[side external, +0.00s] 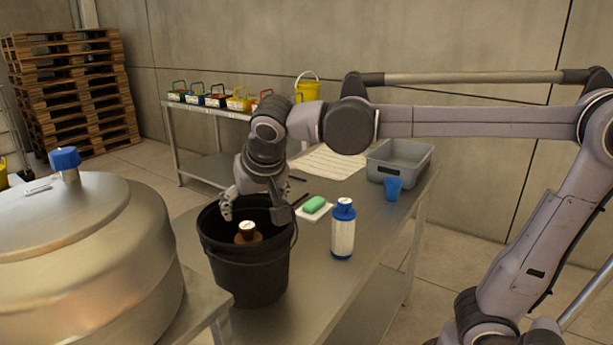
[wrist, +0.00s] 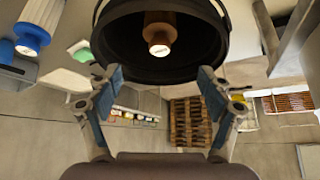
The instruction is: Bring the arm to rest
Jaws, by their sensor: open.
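My gripper (side external: 255,207) is open and empty, pointing down over the rim of the black bucket (side external: 252,275) on the metal table. In the wrist view the two fingers of my gripper (wrist: 158,78) stand wide apart, with the black bucket (wrist: 105,48) just beyond them. A brown bottle with a pale cap (side external: 247,233) stands inside the bucket, and it also shows in the wrist view (wrist: 159,30). The gripper does not hold it. My arm reaches across from the right, its forearm level above the table.
A white bottle with a blue cap (side external: 343,232), a green sponge (side external: 314,204), a blue cup (side external: 392,188) and a grey tub (side external: 384,170) stand on the table. A large metal vessel (side external: 85,265) is at the left. Small coloured baskets (side external: 216,98) and pallets (side external: 75,95) are behind.

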